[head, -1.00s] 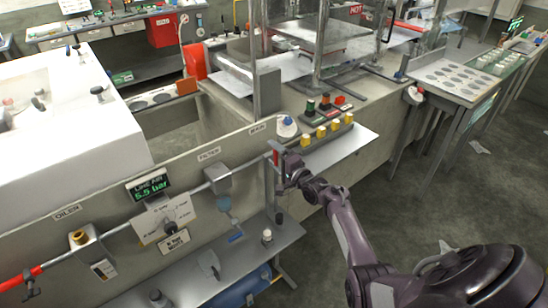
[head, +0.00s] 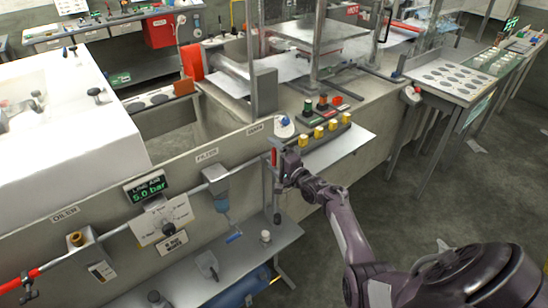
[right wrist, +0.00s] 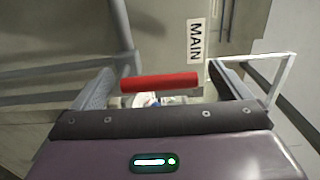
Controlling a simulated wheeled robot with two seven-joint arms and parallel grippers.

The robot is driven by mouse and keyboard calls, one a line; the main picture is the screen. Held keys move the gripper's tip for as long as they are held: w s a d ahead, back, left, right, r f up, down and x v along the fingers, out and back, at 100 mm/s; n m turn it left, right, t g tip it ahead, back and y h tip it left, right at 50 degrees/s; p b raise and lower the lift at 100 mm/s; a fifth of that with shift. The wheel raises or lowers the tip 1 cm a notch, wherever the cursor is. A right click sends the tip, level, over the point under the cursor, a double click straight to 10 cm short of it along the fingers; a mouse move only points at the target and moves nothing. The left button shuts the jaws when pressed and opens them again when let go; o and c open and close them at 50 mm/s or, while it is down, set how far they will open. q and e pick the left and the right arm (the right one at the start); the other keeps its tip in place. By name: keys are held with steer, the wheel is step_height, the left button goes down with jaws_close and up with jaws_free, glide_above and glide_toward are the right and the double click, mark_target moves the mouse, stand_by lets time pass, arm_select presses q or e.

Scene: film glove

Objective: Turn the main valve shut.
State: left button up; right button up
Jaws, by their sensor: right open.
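The main valve's red handle (right wrist: 160,82) lies level across the right wrist view, beside the MAIN label (right wrist: 195,40). In the head view a small red part of it (head: 274,157) shows at the right end of the air line, below the MAIN label. My right gripper (right wrist: 165,78) is open, with one finger on each side of the handle. I cannot tell whether a finger touches it. In the head view my right gripper (head: 279,164) and arm cover most of the valve. My left gripper is not in view.
A display (head: 147,188) reads line air 5.0 bar. A regulator plate (head: 164,222) and a filter (head: 218,187) sit on the same line. A button panel (head: 325,132) is just right of the valve. A grey shelf (head: 225,263) lies below. Open floor is at the right.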

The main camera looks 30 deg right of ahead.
steer(key=s, duration=0.7)
steer(key=shift+s+d, duration=0.3)
steer(key=shift+s, duration=0.1)
steer(key=shift+f, duration=0.1)
